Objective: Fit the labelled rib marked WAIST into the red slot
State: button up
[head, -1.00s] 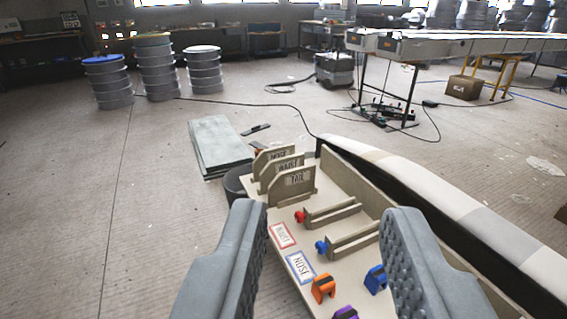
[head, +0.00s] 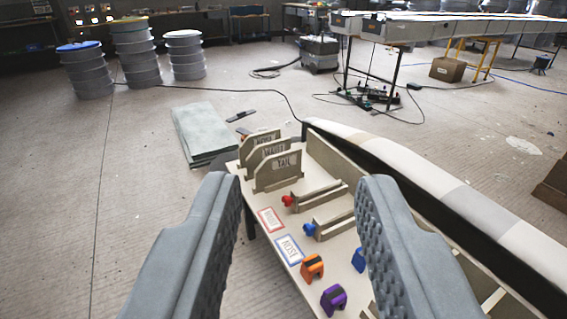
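The WAIST rib (head: 271,149) is the middle one of three upright beige ribs at the far left end of the bench. Its label is partly covered by the TAIL rib (head: 277,172) in front, and another rib (head: 257,138) stands behind it. The red slot (head: 320,196) lies between two low beige rails with a red knob (head: 287,201) at its left end. A red-framed label (head: 270,220) lies near it; no rib stands in the slot. My gripper (head: 295,185) is open and empty, its fingers wide apart, on the near side of the ribs.
A blue-knobbed slot (head: 333,226) and blue-framed label (head: 289,249) lie nearer. Orange (head: 312,267), purple (head: 333,299) and blue (head: 358,259) clamps are on the bench.

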aim_at(541, 256)
jog(key=k+j+z, duration=0.1)
jog(key=z, duration=0.3)
jog(key=k+j+z, duration=0.1)
jog(key=j+z, duration=0.25)
jog(key=k+z, duration=0.1)
jog(key=z, duration=0.3)
jog(key=k+z, duration=0.15)
jog(key=z, duration=0.2)
jog(key=u, duration=1.45)
jog(key=i, duration=1.1)
jog(key=i+j+z, duration=0.1)
jog(key=i, duration=1.05)
